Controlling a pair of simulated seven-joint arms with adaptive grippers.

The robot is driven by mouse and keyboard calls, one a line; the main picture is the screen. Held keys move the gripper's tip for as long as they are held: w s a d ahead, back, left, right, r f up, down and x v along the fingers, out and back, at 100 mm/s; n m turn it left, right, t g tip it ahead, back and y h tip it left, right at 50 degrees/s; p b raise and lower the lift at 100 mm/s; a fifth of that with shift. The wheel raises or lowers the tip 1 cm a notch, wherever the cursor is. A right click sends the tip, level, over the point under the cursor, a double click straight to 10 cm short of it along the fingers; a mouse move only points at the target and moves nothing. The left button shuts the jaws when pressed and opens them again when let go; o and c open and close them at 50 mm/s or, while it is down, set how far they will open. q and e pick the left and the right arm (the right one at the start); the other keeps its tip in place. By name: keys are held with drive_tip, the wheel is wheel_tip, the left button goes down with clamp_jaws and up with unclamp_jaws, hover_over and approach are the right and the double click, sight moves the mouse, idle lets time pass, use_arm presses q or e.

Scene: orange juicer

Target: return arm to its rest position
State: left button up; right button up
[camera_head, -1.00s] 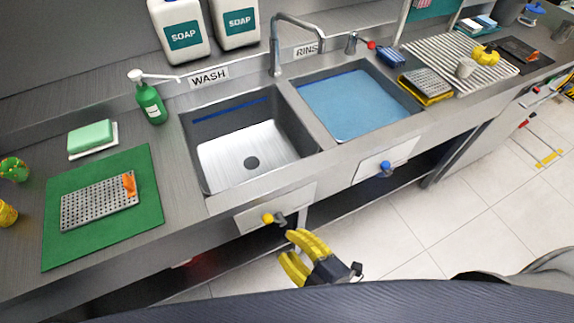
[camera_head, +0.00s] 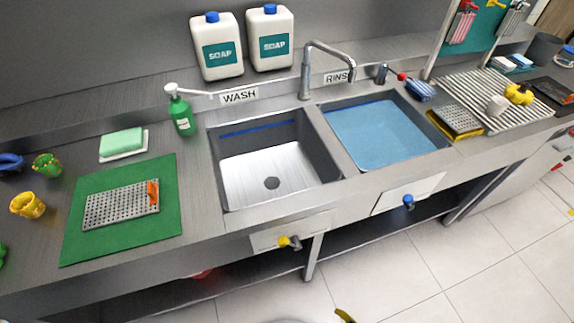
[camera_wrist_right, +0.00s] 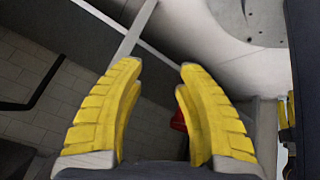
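My right gripper (camera_wrist_right: 160,110) shows large in the right wrist view. Its two yellow fingers stand wide apart with nothing between them. In the head view only a small yellow tip (camera_head: 343,315) shows at the bottom edge, below the bench; it looks like a fingertip of the right gripper. A yellow segmented piece (camera_wrist_right: 285,115) at the right edge of the right wrist view may be part of my left gripper. It is mostly cut off, and its opening cannot be seen. No gripper touches anything on the bench.
The bench holds a wash sink (camera_head: 279,180), a blue-filled rinse sink (camera_head: 380,137), a green mat (camera_head: 85,245), a green soap dispenser (camera_head: 181,115) and a striped drying mat (camera_head: 480,92). A yellow knob (camera_head: 284,242) and a blue knob (camera_head: 408,202) stick out in front. The floor (camera_head: 420,270) before it looks clear.

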drive_tip(key=s+d+f+m+g+h, duration=0.1)
drive_tip(key=s+d+f+m+g, duration=0.1)
drive_tip(key=s+f, duration=0.6)
drive_tip(key=s+d+f+m+g+h, duration=0.1)
drive_tip(key=s+d+f+m+g, duration=0.1)
drive_tip(key=s+d+f+m, duration=0.2)
drive_tip(key=shift+s+d+f+g+h, duration=0.4)
drive_tip(key=shift+s+d+f, duration=0.85)
drive_tip(key=shift+s+f, duration=1.35)
drive_tip(key=shift+w+f, duration=0.25)
